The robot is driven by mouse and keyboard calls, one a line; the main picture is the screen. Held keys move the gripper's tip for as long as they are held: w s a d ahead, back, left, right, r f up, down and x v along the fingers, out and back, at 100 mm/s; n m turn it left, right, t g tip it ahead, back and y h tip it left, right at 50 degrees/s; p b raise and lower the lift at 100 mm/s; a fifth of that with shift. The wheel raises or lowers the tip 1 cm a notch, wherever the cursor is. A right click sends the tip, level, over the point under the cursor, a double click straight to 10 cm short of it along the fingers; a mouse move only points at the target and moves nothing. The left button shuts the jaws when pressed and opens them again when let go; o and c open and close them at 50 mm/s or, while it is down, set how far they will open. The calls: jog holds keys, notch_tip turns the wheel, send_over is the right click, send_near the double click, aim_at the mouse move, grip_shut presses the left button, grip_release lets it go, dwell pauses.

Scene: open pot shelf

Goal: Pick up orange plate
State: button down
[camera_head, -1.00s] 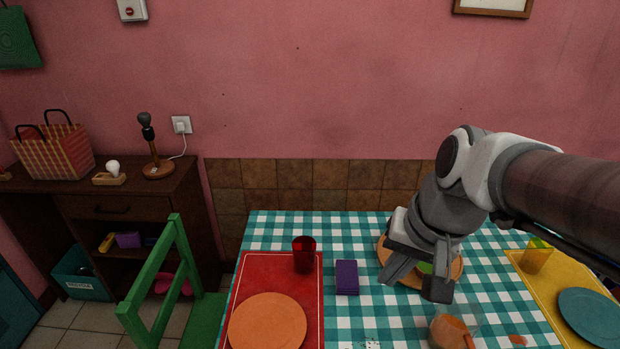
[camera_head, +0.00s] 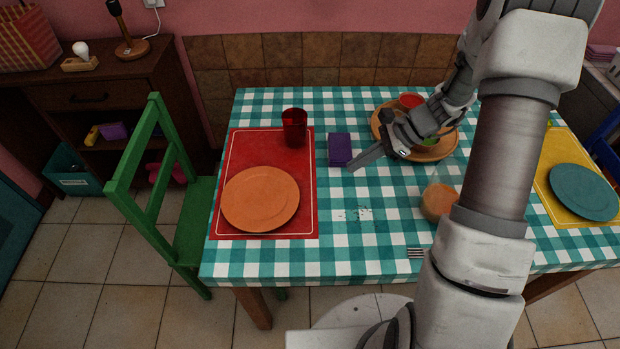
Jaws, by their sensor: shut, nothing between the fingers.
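The orange plate (camera_head: 260,198) lies flat and empty on the red placemat (camera_head: 268,145), at the left side of the table. My gripper (camera_head: 352,168) is above the middle of the table, to the right of the plate and apart from it. Its fingers point down and left, beside the purple box, and look closed with nothing held. My forearm crosses the right half of the view and hides part of the table.
A red cup (camera_head: 294,127) stands at the placemat's top right. A purple box (camera_head: 340,149) is right of it. A round wooden tray (camera_head: 384,124) holds several items. A green chair (camera_head: 178,190) stands at the left.

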aim_at(271, 189)
jog(key=shift+m, duration=0.3)
jog(key=x, duration=0.3)
jog(key=b+x, duration=0.1)
jog(key=x, duration=0.6)
jog(key=shift+w+d+f+b, duration=0.15)
jog(key=shift+d+f+b, duration=0.15)
jog(key=shift+f, duration=0.2)
jog(key=a, duration=0.3)
jog(key=shift+a+f, duration=0.2)
jog(key=shift+a, duration=0.1)
jog(key=shift+w+a, duration=0.1)
jog(key=shift+a, duration=0.4)
jog(key=a+b, duration=0.1)
jog(key=a, duration=0.7)
jog(key=shift+w+a, duration=0.1)
jog(key=shift+a, duration=0.15)
